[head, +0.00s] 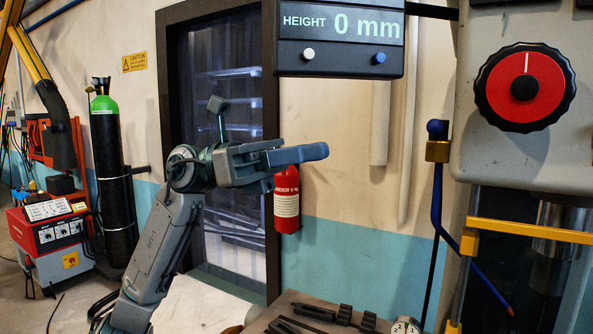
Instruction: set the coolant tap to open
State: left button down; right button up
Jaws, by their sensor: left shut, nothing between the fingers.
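The coolant tap (438,151) is a small brass body on the left side of the grey machine head, with a blue rounded piece on top. A blue coolant pipe (436,205) runs down from it and bends right to an orange tip. I cannot tell from this view whether the tap is open or closed. My left gripper (322,152) is shut and empty. It points right, at about the tap's height in the picture, and is apart from it. My right gripper is out of view.
A display box (340,55) reading HEIGHT 0 mm hangs above my left gripper. A red and black dial (525,88), white mark up, is right of the tap. A yellow bar (530,230) crosses below. A red extinguisher (287,205) is behind my gripper. A dark bench (290,310) holds tools.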

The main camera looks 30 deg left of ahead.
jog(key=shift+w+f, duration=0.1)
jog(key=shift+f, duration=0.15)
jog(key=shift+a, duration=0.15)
